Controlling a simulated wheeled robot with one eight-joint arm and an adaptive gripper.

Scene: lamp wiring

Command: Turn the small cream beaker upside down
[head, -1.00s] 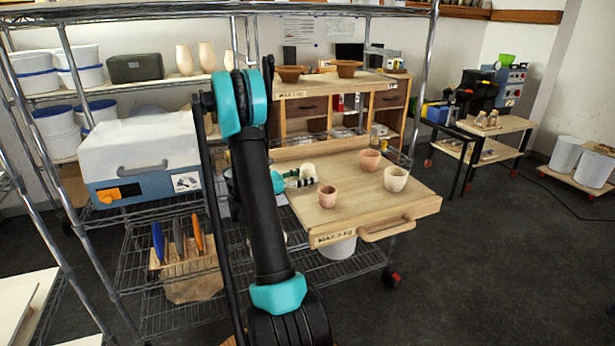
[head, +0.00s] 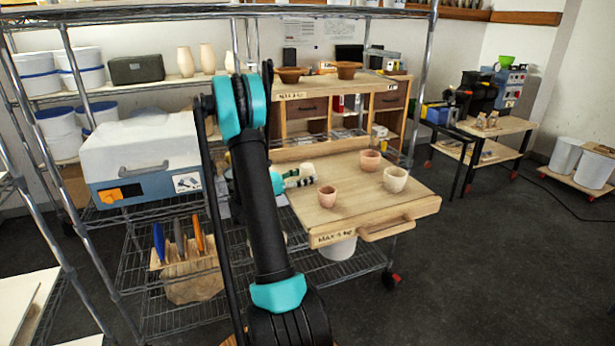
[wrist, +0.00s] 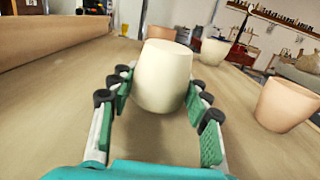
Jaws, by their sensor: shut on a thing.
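The small cream beaker (wrist: 163,78) is between the green-padded fingers of my gripper (wrist: 158,98) in the wrist view. The fingers are shut on its sides. Its smooth outer wall faces the camera, narrower at the top and broader around the middle. No opening shows, and its lower edge is hard to read against the board. In the head view the beaker (head: 308,172) is small, at the left part of the wooden board (head: 350,222), with my gripper (head: 298,179) reaching it from the left.
A small pink cup (head: 327,196), a wider pink cup (head: 370,160) and a larger cream cup (head: 396,179) stand upright on the board. The small pink cup (wrist: 287,104) is close on the right in the wrist view. The board's front right is clear.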

